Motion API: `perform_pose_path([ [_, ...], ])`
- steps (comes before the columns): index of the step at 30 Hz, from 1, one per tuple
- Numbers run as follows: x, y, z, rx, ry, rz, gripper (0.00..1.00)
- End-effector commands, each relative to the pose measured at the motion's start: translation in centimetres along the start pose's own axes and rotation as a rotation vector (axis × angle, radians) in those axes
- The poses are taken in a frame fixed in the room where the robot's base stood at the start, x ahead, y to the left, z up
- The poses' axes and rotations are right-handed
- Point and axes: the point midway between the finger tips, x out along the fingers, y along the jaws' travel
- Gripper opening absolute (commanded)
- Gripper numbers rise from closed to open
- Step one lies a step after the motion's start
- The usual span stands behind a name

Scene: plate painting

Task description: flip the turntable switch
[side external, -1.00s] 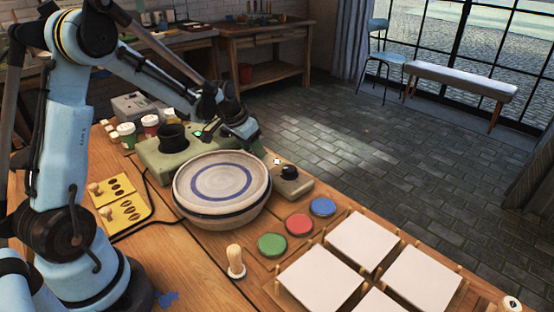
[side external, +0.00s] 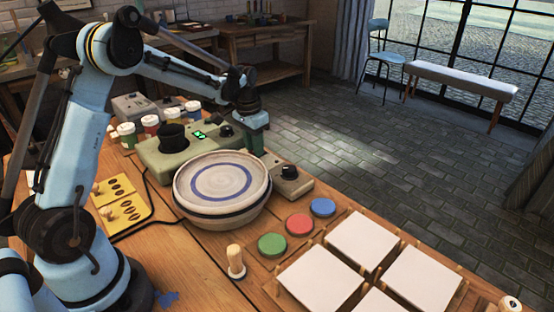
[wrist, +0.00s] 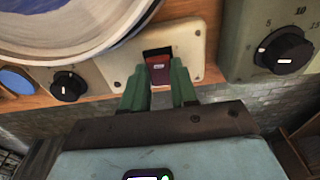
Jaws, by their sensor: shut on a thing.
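The turntable switch (wrist: 159,68) is a small dark red rocker on a cream plate (wrist: 192,38), set beside the turntable. In the wrist view, the two green fingers of my gripper (wrist: 159,88) stand on either side of it, shut on it. In the side view, my gripper (side external: 254,148) points down just behind the turntable (side external: 222,183). The switch is hidden there. The turntable carries a pale plate with a blue ring, and its rim also shows in the wrist view (wrist: 100,48).
A green control box (side external: 165,157) with a black knob and lit display stands left of my gripper. A small box with a dark knob (side external: 289,172) is right of the turntable. Paint pads (side external: 299,224), white tiles (side external: 362,240), a wooden-handled stamp (side external: 235,260) and jars (side external: 127,134) are nearby.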

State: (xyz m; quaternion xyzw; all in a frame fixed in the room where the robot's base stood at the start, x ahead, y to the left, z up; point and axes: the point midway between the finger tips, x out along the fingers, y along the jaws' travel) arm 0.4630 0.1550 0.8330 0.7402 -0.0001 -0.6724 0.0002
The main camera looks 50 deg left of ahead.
Motion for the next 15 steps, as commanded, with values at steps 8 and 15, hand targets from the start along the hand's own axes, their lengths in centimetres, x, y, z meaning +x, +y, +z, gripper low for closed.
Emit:
perform_pose_path([
  [8, -0.03, 0.03, -0.11, 0.000, 0.004, 0.000, 0.32],
  [15, -0.02, 0.02, -0.06, 0.000, 0.003, 0.000, 0.53],
])
